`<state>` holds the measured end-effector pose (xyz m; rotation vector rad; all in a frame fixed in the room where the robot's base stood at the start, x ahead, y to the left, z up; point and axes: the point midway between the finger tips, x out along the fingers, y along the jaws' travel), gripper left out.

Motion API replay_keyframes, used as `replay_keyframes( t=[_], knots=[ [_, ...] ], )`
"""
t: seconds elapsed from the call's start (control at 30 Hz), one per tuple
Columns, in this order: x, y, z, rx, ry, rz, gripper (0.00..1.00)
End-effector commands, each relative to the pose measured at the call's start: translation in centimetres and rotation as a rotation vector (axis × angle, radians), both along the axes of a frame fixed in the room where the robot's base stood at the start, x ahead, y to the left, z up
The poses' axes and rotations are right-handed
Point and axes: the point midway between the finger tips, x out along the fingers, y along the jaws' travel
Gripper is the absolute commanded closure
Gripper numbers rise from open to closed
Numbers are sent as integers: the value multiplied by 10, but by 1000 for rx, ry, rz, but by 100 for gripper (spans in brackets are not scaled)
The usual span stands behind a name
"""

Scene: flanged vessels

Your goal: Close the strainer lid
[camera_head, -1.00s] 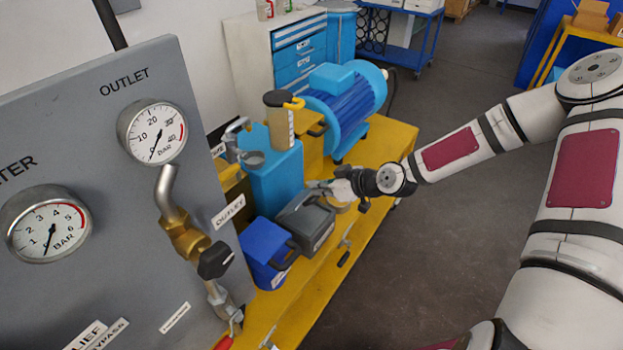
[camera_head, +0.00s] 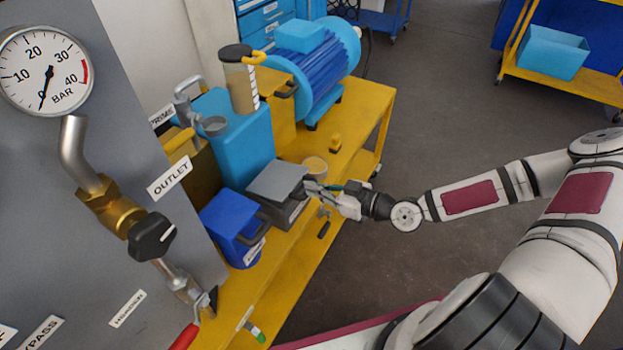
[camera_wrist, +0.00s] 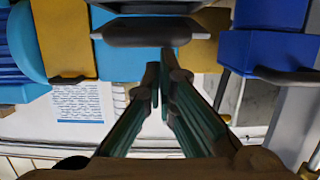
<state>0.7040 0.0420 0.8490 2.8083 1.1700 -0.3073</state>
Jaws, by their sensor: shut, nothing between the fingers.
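A grey box (camera_head: 277,181) with a flat top and dark front stands on the yellow bench; I cannot read a label that marks it or any other vessel as the strainer. My gripper (camera_head: 318,188) is shut and empty at the box's right side, its fingers pointing left; contact is not clear. In the wrist view, the fingertips (camera_wrist: 160,65) come together just below a dark grey handle (camera_wrist: 140,33). A clear cylinder with a dark lid (camera_head: 235,52) and yellow handle stands behind. Whether a lid is open cannot be told.
A blue box (camera_head: 232,225) with a dark handle sits left of the grey box. A light blue tank (camera_head: 235,140) and a blue motor (camera_head: 318,60) stand behind. A panel (camera_head: 60,230) with a gauge and valve fills the left. Open floor (camera_head: 420,130) lies right of the bench.

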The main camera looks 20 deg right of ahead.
Motion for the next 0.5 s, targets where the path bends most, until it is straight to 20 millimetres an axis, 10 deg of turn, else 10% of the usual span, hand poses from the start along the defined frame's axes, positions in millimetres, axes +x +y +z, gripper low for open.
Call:
replay_keyframes(
  t=[0.5],
  knots=[
    [-5, -5, -55, -1, 2, 1, 100]
  ],
)
